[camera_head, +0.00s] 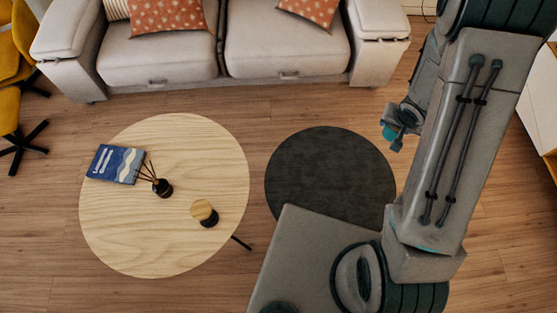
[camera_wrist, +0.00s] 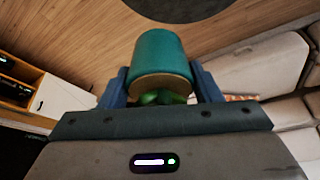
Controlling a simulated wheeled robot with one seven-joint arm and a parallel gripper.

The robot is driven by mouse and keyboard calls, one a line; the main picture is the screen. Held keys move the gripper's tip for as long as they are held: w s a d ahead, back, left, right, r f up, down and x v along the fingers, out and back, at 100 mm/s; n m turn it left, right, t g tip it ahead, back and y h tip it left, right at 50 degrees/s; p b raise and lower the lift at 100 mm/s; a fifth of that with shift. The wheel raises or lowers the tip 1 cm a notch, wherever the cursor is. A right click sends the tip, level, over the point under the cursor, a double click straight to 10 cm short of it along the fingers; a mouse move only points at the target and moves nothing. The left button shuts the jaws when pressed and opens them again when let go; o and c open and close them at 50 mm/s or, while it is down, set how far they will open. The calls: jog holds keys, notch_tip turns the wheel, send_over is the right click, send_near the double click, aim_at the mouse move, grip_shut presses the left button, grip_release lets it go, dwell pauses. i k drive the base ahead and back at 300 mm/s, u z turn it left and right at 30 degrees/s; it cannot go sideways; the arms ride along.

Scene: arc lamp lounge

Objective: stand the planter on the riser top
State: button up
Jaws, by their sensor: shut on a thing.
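The planter is a teal cylinder (camera_wrist: 160,55) with a tan end face and green leaves towards my palm. My gripper (camera_wrist: 162,84) is shut on it, one blue finger on each side. In the head view only a small teal part of the planter (camera_head: 389,132) shows at my gripper (camera_head: 393,138), up and right of the dark round surface. A small round piece with a wood-coloured and black top (camera_head: 204,211) stands on the round wooden table (camera_head: 130,235); I cannot tell for sure whether it is the riser. The planter is apart from the table.
A blue book (camera_head: 115,164) and a black reed diffuser (camera_head: 162,188) are on the table. A dark round surface (camera_head: 330,175), rug or low top, lies right of it. A sofa (camera_head: 160,55) stands behind; yellow chairs (camera_head: 8,60) are at left. Wooden floor is free between sofa and table.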

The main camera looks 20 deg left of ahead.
aim_at(200, 209)
jog(key=u, duration=0.35)
jog(key=k, duration=0.45)
jog(key=u, duration=1)
jog(key=k, duration=0.9)
jog(key=u, duration=0.35)
jog(key=i, duration=1.05)
jog(key=u, duration=0.8)
